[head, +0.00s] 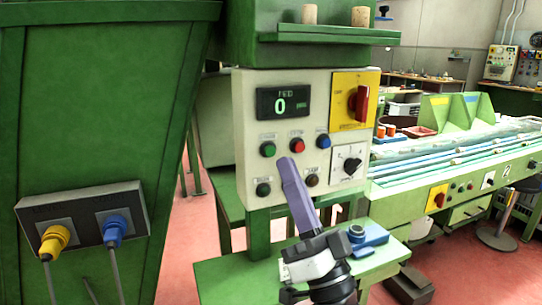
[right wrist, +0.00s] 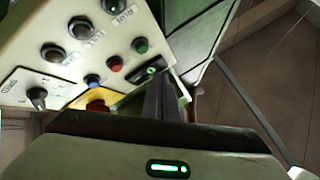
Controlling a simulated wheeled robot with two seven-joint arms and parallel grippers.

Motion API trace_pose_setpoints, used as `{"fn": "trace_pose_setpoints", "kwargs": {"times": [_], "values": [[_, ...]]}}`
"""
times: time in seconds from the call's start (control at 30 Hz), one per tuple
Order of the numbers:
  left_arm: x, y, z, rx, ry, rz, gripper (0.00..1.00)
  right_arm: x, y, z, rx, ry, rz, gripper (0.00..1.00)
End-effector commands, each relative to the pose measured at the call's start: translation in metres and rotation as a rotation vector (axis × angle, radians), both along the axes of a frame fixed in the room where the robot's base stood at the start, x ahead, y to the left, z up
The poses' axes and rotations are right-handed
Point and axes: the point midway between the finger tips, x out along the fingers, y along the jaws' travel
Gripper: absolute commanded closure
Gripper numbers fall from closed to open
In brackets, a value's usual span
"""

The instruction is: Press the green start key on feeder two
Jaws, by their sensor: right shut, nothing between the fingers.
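A cream control panel (head: 245,128) on a green machine faces me, with a lit display (head: 283,102) reading 0. Below the display, the green key (head: 268,149) is at the left of a row with a red key (head: 297,146) and a blue key (head: 323,141). My right gripper (head: 285,163) is shut and empty. In the head view its fingertips show just below and right of the green key; contact cannot be told. The right wrist view shows the green key (right wrist: 141,45) beside my dark shut fingers (right wrist: 157,80). My left gripper is not in view.
The panel also bears a red rotary switch (head: 359,103) on yellow, a black selector (head: 350,165) and dark lower buttons (head: 263,189). A socket box (head: 80,215) with yellow and blue plugs is at left. A green conveyor machine (head: 450,165) stands at right.

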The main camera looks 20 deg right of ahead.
Motion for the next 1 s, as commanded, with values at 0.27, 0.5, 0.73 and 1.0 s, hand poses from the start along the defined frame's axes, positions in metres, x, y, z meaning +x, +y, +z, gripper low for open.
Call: {"fn": "trace_pose_setpoints", "kwargs": {"times": [0.27, 0.5, 0.73, 1.0], "values": [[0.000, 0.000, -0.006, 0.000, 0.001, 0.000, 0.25, 0.029, 0.002, -0.001, 0.000, 0.000, 0.000, 1.00], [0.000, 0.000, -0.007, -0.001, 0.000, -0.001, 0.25, 0.035, 0.003, 0.000, 0.000, 0.001, 0.001, 1.00], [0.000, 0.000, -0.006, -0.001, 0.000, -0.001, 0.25, 0.034, 0.003, 0.000, 0.000, 0.001, 0.001, 1.00], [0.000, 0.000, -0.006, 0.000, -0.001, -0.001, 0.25, 0.034, 0.003, 0.000, -0.001, 0.001, 0.000, 1.00]]}}
